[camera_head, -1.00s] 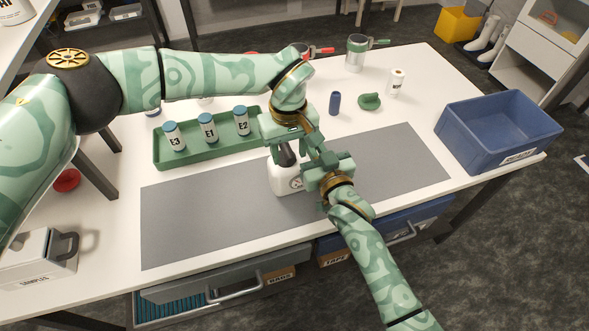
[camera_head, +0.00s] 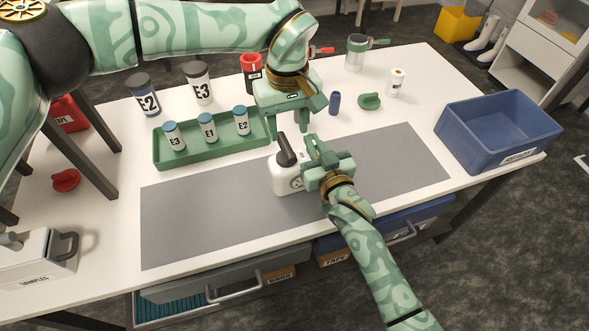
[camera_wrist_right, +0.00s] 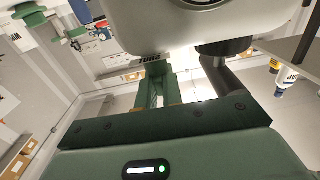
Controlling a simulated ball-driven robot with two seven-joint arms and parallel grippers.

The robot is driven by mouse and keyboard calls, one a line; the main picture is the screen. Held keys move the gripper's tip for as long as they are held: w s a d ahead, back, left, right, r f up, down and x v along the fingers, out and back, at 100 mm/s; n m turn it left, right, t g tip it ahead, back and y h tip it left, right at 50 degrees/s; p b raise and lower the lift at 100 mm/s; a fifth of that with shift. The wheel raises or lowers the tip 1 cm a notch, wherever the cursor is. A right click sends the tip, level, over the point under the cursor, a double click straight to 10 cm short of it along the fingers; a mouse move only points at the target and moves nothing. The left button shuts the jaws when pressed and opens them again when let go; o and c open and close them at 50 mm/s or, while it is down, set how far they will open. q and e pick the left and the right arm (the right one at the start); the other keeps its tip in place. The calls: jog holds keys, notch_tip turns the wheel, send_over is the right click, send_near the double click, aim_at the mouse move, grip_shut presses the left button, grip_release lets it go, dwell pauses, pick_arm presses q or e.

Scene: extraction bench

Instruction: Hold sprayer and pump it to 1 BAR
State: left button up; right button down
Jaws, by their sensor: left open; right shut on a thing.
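The sprayer (camera_head: 284,181), a white bottle with a dark pump handle (camera_head: 287,150) and a round gauge (camera_head: 297,183) on its front, stands on the grey mat. The gauge reading is too small to tell. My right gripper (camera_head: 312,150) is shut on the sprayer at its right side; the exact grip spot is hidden. In the right wrist view the white body (camera_wrist_right: 185,25) fills the top, beside the fingers. My left gripper (camera_head: 288,130) is open and empty, just above the pump handle, fingers pointing down.
A green tray (camera_head: 168,163) with several labelled bottles lies left of the sprayer. Larger E2 (camera_head: 144,101) and E3 (camera_head: 203,94) bottles stand behind it. A blue bin (camera_head: 480,149) is at the right. The mat (camera_head: 215,220) is clear left and right of the sprayer.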

jog(key=c, duration=1.5)
grip_release()
